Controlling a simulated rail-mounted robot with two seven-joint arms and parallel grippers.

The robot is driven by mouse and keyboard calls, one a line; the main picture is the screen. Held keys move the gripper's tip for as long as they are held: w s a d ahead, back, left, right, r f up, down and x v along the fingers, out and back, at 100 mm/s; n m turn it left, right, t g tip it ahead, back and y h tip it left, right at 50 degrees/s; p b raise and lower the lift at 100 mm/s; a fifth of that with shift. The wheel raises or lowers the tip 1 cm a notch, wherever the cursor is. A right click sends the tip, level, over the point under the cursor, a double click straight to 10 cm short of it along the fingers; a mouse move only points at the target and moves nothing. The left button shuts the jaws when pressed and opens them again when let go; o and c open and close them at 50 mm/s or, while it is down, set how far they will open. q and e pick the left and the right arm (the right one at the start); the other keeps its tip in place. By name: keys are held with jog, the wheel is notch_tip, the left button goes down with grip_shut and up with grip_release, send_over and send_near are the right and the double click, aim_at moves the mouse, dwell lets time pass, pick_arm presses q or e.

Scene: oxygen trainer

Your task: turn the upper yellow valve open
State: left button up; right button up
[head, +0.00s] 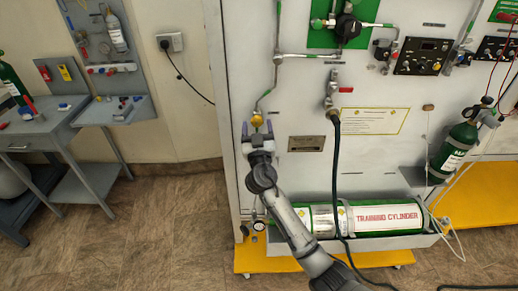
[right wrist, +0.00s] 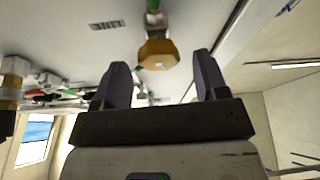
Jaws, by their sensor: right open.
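The upper yellow valve (head: 257,120) is a small yellow-gold knob at the lower end of a thin pipe, near the left edge of the trainer panel. My right gripper (head: 258,130) is just below it, open, with its fingers pointing up toward it. In the right wrist view the knob (right wrist: 158,54) appears between and beyond the two open fingers (right wrist: 163,82); they do not grip it. Whether either finger touches it, I cannot tell. My left gripper is not in view.
A black hose (head: 336,170) hangs from a red-handled valve right of my gripper. The green and white training cylinder (head: 385,218) lies in a tray below. A grey side table (head: 45,128) stands left, with open floor between it and the panel.

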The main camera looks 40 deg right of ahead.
jog(key=v, duration=0.9)
jog(key=shift+s, duration=0.2)
jog(key=shift+a+f, duration=0.1)
